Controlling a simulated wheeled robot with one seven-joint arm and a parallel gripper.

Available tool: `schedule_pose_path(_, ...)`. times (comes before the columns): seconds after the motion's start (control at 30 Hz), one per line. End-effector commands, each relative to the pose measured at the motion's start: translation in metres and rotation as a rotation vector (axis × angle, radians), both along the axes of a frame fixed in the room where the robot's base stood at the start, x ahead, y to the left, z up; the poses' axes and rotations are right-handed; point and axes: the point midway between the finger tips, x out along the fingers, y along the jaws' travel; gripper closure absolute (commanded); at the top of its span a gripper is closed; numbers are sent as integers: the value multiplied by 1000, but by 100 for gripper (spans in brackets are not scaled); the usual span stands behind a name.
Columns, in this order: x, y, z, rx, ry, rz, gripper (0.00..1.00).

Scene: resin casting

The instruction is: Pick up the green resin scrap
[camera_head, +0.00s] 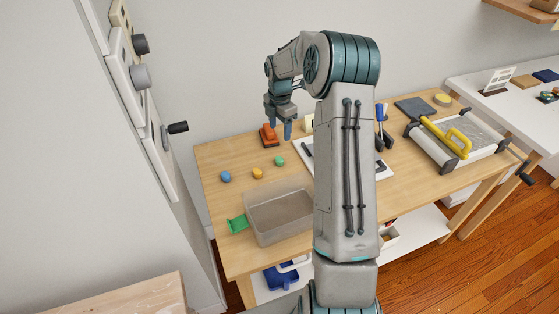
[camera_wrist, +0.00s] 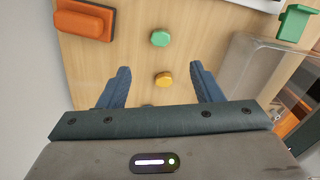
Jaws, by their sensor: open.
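The green resin scrap (camera_head: 279,160) is a small rounded lump on the wooden table. In the wrist view the green resin scrap (camera_wrist: 160,38) lies beyond the fingertips, near the top middle, with nothing on it. My gripper (camera_head: 279,130) points down at the table's back left, by the orange tool. In the wrist view my gripper (camera_wrist: 160,70) is open and empty, its two blue fingers apart. A yellow-orange lump (camera_wrist: 163,79) shows in the gap between the fingers.
A blue lump (camera_head: 226,176) and the yellow-orange lump (camera_head: 258,173) lie left of the green scrap. A clear bin (camera_head: 250,225) stands in front, with a green piece (camera_head: 237,224) at its left. An orange-topped block (camera_wrist: 84,19) lies near the gripper. A wall borders the left.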

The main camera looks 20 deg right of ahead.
Motion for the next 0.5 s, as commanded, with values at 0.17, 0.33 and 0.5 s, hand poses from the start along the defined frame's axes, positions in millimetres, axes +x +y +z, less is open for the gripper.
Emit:
schedule_pose_path(0.17, -1, 0, -33, 1, 7, 5, 41)
schedule_pose_path(0.33, -1, 0, -64, 1, 4, 4, 41)
schedule_pose_path(0.5, 0, 0, -80, 0, 2, 2, 41)
